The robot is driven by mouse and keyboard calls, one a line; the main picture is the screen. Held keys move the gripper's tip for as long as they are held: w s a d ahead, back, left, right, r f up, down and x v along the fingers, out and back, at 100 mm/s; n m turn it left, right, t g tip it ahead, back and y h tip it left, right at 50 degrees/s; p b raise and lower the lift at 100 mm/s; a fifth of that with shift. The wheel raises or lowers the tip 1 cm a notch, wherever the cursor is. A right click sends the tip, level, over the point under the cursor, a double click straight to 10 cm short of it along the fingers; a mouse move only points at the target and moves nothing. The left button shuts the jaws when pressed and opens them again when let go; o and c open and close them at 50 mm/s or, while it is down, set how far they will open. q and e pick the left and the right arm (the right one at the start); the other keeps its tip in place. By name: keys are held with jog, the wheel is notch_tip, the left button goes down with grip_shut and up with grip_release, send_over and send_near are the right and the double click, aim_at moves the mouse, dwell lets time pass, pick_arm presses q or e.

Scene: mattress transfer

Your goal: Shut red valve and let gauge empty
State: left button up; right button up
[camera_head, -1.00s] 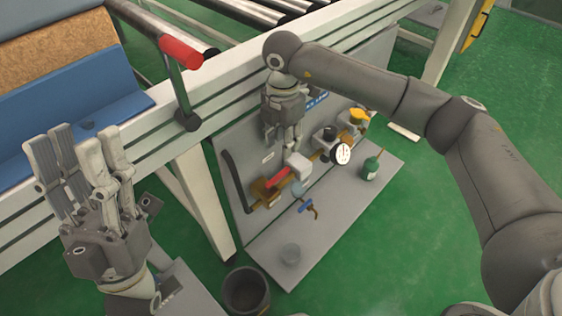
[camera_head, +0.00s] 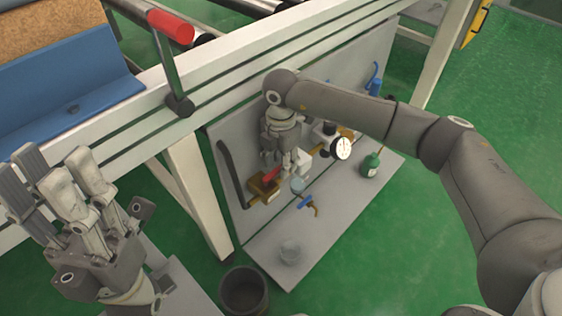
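The red valve (camera_head: 271,175) shows as a short red handle on brass pipework low on the grey panel. The gauge (camera_head: 341,148) is a round white dial with a black rim to its right; its reading is too small to tell. My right gripper (camera_head: 281,164) points down just above the red handle, with its fingertips close to it. I cannot tell whether they touch it, and the finger spacing is unclear. My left gripper (camera_head: 48,172) is at the lower left, fingers up, open and empty, far from the panel.
A blue-handled tap (camera_head: 307,203) and a green bottle (camera_head: 371,163) are beside the pipework. A dark bucket (camera_head: 244,290) stands on the green floor. A conveyor frame (camera_head: 185,110) with a red-handled lever (camera_head: 171,27) runs above. A blue mattress (camera_head: 70,95) lies at upper left.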

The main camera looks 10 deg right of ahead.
grip_shut()
jog(key=shift+r, duration=0.1)
dwell(0.3)
